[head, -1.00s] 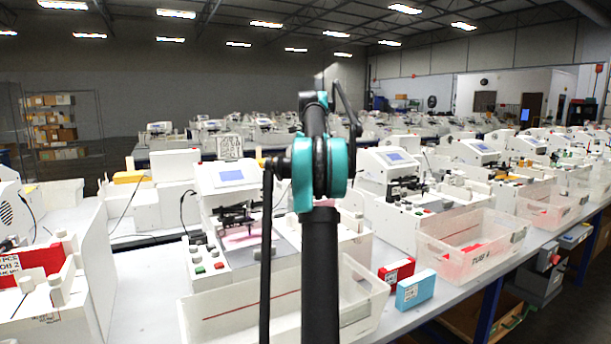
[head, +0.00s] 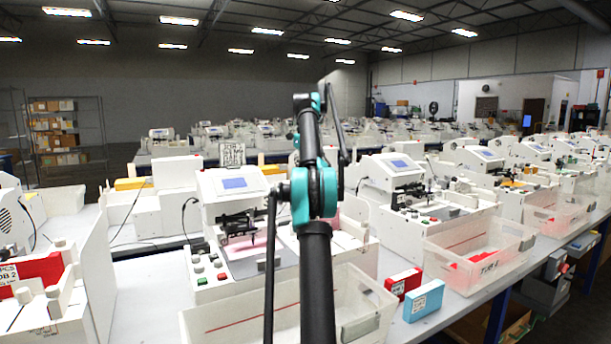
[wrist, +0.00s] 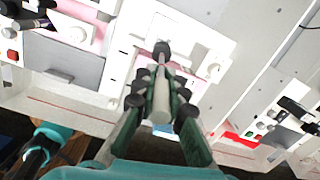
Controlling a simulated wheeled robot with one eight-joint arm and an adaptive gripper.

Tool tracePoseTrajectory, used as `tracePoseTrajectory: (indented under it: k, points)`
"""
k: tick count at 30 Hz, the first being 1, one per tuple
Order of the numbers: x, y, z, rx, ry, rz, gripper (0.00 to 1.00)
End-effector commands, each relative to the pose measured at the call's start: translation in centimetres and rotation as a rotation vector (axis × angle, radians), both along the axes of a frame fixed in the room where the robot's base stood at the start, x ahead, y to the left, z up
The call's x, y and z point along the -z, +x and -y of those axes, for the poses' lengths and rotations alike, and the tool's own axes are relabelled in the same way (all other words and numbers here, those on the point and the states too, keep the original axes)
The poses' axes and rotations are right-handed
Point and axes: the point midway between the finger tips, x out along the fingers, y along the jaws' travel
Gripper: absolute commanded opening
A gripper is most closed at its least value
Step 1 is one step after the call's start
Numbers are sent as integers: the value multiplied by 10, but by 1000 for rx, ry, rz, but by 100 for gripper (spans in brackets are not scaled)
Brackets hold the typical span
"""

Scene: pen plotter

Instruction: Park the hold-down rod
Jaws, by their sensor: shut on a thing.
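My gripper (wrist: 160,103) shows in the wrist view with dark green fingers and black pads, shut on a pale grey rod (wrist: 161,110). The rod points away from the wrist, and a dark knob (wrist: 162,48) shows beyond its far end. I cannot tell whether the knob belongs to the rod. Beneath it is a white plate (wrist: 195,32) with a small round peg (wrist: 213,68) to the right of the rod. In the head view the arm hides the gripper and rod. The plotter (head: 233,185) with a blue screen stands just left of the arm.
A clear tub (head: 240,318) stands in front of the plotter. A red box (head: 402,283) and a blue box (head: 423,300) sit to its right on the bench. Another tub (head: 480,250) stands farther right. More plotters line the bench.

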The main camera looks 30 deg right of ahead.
Motion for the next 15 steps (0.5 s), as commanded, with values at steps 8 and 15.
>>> tracePoseTrajectory:
  k: [8, 15]
  points:
    - [2, 2, -1, -2, 2, 0, 17]
    - [1, 1, 0, -1, 1, 1, 34]
